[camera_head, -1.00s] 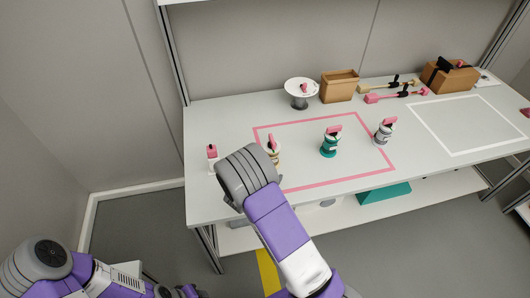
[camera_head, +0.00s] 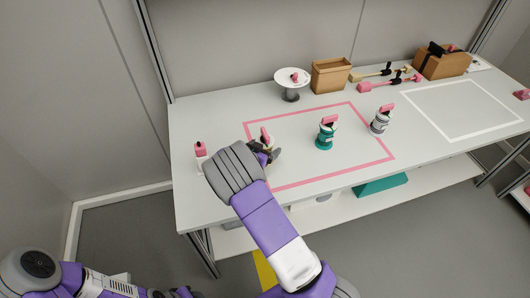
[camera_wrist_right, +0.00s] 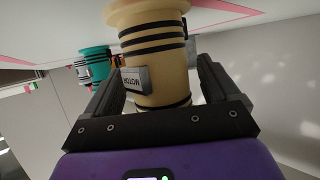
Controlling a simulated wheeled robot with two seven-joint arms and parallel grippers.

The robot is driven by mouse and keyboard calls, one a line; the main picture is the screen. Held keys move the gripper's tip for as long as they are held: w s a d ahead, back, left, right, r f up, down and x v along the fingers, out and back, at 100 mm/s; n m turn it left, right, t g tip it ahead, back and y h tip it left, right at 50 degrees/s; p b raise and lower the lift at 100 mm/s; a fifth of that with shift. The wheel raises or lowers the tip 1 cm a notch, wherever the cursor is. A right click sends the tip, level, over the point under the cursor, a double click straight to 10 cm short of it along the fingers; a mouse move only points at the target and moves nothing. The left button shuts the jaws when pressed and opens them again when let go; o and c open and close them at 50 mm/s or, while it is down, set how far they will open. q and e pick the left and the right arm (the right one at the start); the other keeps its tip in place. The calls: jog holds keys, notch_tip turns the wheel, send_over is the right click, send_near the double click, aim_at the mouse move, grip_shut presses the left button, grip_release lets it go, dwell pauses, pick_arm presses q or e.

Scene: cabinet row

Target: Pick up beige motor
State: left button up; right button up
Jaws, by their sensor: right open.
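The beige motor (camera_wrist_right: 155,50) fills the middle of the right wrist view, with black bands and a grey label plate reading MOTOR. In the head view, its pink top (camera_head: 265,133) shows above my right gripper (camera_head: 264,151), which hides most of its body. The right gripper (camera_wrist_right: 160,85) is open, with one finger on each side of the motor. I cannot tell whether either finger touches it. My left arm's purple and grey links are at the lower left of the head view; its gripper is out of sight.
A teal motor (camera_head: 326,138) and a grey motor (camera_head: 380,122) stand to the right, near or inside the pink outline. A small white item with a pink part (camera_head: 200,151) stands left. A round stand (camera_head: 290,82) and brown box (camera_head: 331,76) are behind. The white-outlined area (camera_head: 462,110) is clear.

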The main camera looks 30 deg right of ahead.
jog(key=shift+r, duration=0.1)
jog(key=shift+c, duration=0.5)
jog(key=c, duration=1.4)
